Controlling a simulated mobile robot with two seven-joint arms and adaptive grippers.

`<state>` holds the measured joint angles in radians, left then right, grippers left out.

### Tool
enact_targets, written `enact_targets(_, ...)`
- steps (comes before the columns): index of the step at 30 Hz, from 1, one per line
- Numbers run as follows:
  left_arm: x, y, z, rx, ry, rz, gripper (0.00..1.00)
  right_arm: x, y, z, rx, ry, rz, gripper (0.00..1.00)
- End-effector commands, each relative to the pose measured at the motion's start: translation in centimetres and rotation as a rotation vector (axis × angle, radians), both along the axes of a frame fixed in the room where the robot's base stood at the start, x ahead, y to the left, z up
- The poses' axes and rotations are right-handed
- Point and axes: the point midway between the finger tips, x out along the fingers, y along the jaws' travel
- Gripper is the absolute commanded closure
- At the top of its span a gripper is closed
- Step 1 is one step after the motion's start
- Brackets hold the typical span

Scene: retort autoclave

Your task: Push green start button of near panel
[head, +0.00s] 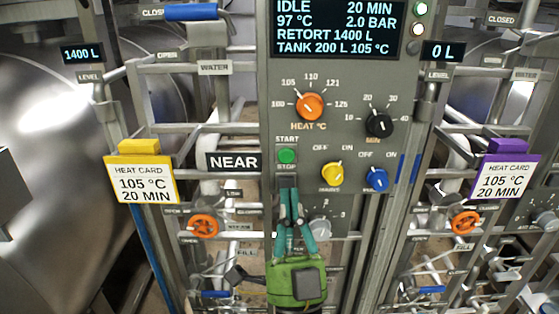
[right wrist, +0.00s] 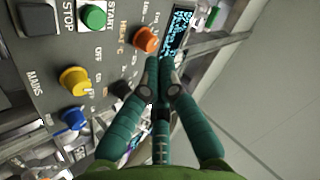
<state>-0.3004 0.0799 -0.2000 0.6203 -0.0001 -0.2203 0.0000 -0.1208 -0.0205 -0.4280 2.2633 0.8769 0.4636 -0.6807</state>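The near panel (head: 335,140) is a grey control panel beside a "NEAR" sign. Its round green start button (head: 287,156) sits under the "START" label, and it also shows in the right wrist view (right wrist: 93,16). A black stop button (right wrist: 37,18) is beside it in the right wrist view; in the head view my fingertips cover that spot. My right gripper (head: 288,186) is shut and empty, fingertips together just below the green button in the head view. In the right wrist view its fingertips (right wrist: 158,68) appear apart from the button. My left gripper is not in view.
The display (head: 337,28) reads IDLE. An orange heat knob (head: 311,106), black minute knob (head: 378,124), yellow switch (head: 332,176) and blue switch (head: 376,179) surround the button. Yellow (head: 140,178) and purple (head: 504,175) heat cards hang at the sides, among pipes and orange valve wheels.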

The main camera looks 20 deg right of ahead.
Motion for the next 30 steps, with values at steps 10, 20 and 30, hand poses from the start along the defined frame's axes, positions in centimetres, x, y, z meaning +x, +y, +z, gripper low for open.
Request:
enact_targets(10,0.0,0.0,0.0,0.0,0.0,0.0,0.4,-0.2,-0.1,0.3,0.007,-0.007,-0.002,1.0)
enact_targets(20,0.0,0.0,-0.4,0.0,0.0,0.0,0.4,2.1,-0.8,0.2,0.006,-0.009,-0.003,1.0)
enact_targets(30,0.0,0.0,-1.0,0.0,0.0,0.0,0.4,6.6,-2.1,0.2,0.004,-0.006,-0.004,1.0)
